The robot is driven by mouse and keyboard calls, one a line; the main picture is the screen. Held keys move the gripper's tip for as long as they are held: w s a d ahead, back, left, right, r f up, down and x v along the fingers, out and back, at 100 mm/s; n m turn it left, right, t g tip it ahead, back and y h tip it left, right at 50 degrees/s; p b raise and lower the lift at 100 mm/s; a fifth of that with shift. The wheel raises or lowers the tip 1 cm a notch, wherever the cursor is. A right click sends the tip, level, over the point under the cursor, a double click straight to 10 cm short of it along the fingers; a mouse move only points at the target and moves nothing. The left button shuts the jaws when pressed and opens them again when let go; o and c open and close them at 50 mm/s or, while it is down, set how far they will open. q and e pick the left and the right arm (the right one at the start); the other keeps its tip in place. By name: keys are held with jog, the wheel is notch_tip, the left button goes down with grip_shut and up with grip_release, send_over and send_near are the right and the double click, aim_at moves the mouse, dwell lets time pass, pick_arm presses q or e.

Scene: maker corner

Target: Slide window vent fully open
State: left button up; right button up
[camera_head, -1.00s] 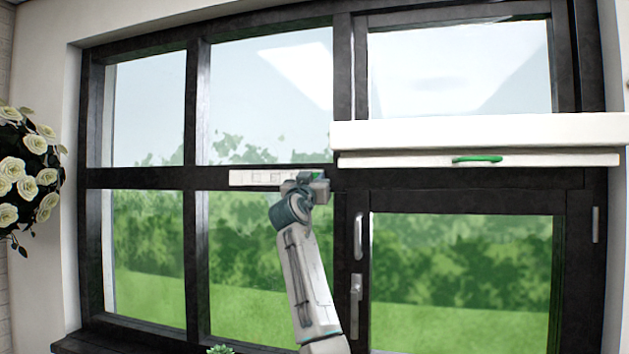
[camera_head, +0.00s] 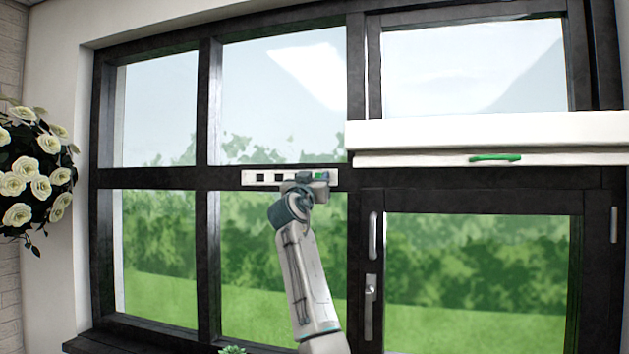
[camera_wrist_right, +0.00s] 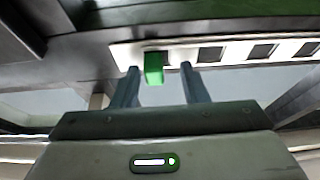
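The window vent is a white strip (camera_head: 249,178) on the dark middle bar of the window. Dark square slots show along it, also in the right wrist view (camera_wrist_right: 228,52). Its green tab (camera_head: 321,176) is near the strip's right end in the head view. My right gripper (camera_head: 309,180) is at that end and covers part of the strip. In the right wrist view, the fingers of the right gripper (camera_wrist_right: 159,74) are apart. The green tab (camera_wrist_right: 153,68) stands between them, closer to the left finger, with a gap to the right one. My left gripper is not in view.
A white blind box with a green handle (camera_head: 495,157) juts out right of the vent. A casement handle (camera_head: 369,295) is below it. White roses (camera_head: 30,175) hang at the left wall. A small plant (camera_head: 232,350) shows at the bottom edge.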

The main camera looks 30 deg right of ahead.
jog(key=b+v, duration=0.5)
jog(key=v, duration=0.5)
jog(key=shift+a+f, duration=0.15)
jog(key=shift+a, duration=0.2)
jog(key=shift+s, duration=0.15)
